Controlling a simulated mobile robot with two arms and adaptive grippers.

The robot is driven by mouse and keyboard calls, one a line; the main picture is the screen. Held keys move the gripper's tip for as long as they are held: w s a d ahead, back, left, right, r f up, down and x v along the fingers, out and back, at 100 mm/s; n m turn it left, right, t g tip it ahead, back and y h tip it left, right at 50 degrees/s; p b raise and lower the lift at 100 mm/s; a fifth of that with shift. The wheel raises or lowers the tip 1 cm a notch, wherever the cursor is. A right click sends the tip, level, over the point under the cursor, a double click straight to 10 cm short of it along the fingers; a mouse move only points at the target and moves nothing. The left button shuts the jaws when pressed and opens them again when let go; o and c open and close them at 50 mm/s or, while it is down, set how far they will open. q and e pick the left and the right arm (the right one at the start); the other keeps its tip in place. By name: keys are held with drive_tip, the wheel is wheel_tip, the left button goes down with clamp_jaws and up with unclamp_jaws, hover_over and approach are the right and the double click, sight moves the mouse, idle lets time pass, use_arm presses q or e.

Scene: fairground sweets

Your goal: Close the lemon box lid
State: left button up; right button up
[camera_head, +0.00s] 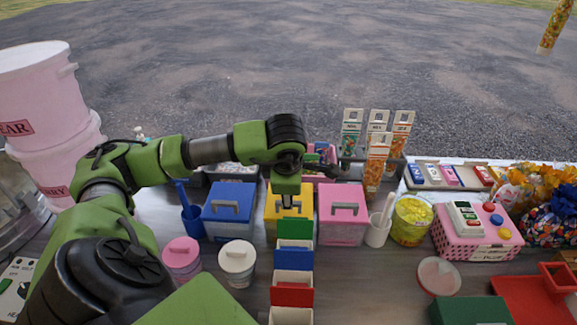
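The yellow lemon box (272,224) stands in the middle of the table, between a blue box and a pink box. Its top looks flat and level with its neighbours, but my gripper covers part of it, so I cannot tell whether the lid is fully down. My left gripper (289,204) points down over the yellow top, close to its grey handle. Its fingers are too small and overlapped to tell whether they are open or touching. My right gripper is not in view.
A blue box (228,222) and a pink box (342,229) flank the yellow one. Small coloured bins (293,258) stand in front. A pink lidded tub (182,262) and a white one (237,268) sit left. Tall sweet tubes (377,160) stand behind right.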

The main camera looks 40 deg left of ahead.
use_arm(q)
wheel_tip(320, 180, up, 9)
drive_tip(key=p, duration=0.4)
idle(0.4)
